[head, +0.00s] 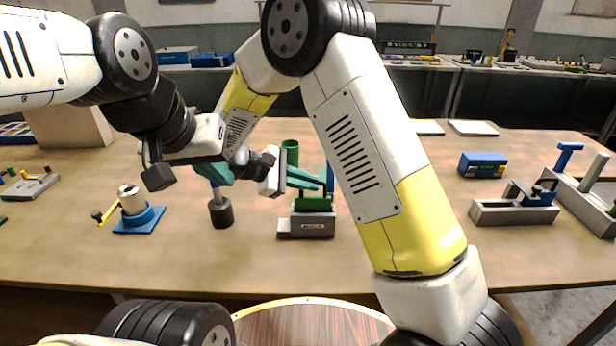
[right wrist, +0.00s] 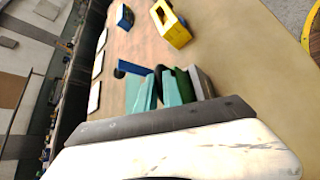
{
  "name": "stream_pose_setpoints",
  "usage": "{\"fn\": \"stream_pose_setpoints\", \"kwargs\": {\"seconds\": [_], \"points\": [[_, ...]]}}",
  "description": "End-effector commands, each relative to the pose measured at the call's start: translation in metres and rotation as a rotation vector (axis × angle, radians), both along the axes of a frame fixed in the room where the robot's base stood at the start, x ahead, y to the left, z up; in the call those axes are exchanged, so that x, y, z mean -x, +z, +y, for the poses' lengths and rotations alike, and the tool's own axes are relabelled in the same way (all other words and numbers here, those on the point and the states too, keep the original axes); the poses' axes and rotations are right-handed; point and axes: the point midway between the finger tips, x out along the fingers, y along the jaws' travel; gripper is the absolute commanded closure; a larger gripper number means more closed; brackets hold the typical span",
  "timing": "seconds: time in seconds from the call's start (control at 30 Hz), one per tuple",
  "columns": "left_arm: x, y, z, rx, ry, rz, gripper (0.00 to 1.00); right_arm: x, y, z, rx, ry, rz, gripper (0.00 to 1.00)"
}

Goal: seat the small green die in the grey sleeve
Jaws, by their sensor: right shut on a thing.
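The small green die (head: 313,204) is a green block with a blue upright (head: 330,178) beside it. It shows at the top of the grey sleeve (head: 305,228); its lower edge is hidden, so I cannot tell how deep it sits. In the right wrist view the teal fingers (right wrist: 160,90) stand beside the green die (right wrist: 184,85) and grey sleeve (right wrist: 203,84). My left gripper (head: 220,172) is above a dark cylinder (head: 221,213); its jaw opening is hidden.
A blue-based stand with a white cylinder (head: 131,199) is on the left. A green cylinder (head: 290,150) stands behind the sleeve. A blue and yellow block (head: 482,165) and a grey fixture (head: 514,211) are on the right. My right forearm covers the table right of the sleeve.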

Motion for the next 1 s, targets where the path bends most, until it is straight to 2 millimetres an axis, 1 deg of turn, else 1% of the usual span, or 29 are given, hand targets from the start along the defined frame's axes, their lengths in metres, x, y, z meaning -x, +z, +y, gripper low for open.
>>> {"fn": "stream_pose_setpoints", "kwargs": {"seconds": [0.03, 0.1, 0.43, 0.47, 0.5, 0.57, 0.83, 0.93, 1.0], "points": [[0.0, 0.0, 0.0, 0.0, 0.0, 0.0, 1.0, 0.0001, -0.0071, -0.0002, 0.003, 0.0, 0.002, 1.0], [0.0, 0.0, 0.0, 0.0, 0.0, 0.0, 1.0, 0.0001, -0.0119, 0.0, 0.0, 0.0, 0.001, 1.0], [0.0, 0.0, 0.0, 0.0, 0.0, 0.0, 1.0, -0.0001, -0.0145, 0.0001, 0.0, 0.0, -0.001, 1.0], [0.0, 0.0, 0.0, 0.0, 0.0, 0.0, 1.0, 0.0001, -0.015, 0.0002, -0.001, 0.001, 0.0, 0.86], [0.0, 0.0, 0.0, 0.0, 0.0, 0.0, 1.0, 0.0001, -0.0148, 0.0002, -0.001, 0.0, -0.001, 0.78], [0.0, 0.0, 0.0, 0.0, 0.0, 0.0, 1.0, 0.0001, -0.0148, 0.0002, -0.001, 0.001, 0.0, 0.68], [0.0, 0.0, 0.0, 0.0, 0.0, 0.0, 1.0, 0.0001, -0.0145, 0.0002, -0.001, 0.001, 0.0, 0.68], [0.0, 0.0, 0.0, 0.0, 0.0, 0.0, 1.0, 0.0, -0.011, 0.0002, -0.001, 0.0, -0.001, 0.68], [0.0, 0.0, 0.0, 0.0, 0.0, 0.0, 1.0, 0.0021, -0.008, 0.0069, -0.001, 0.002, -0.001, 0.68]]}}
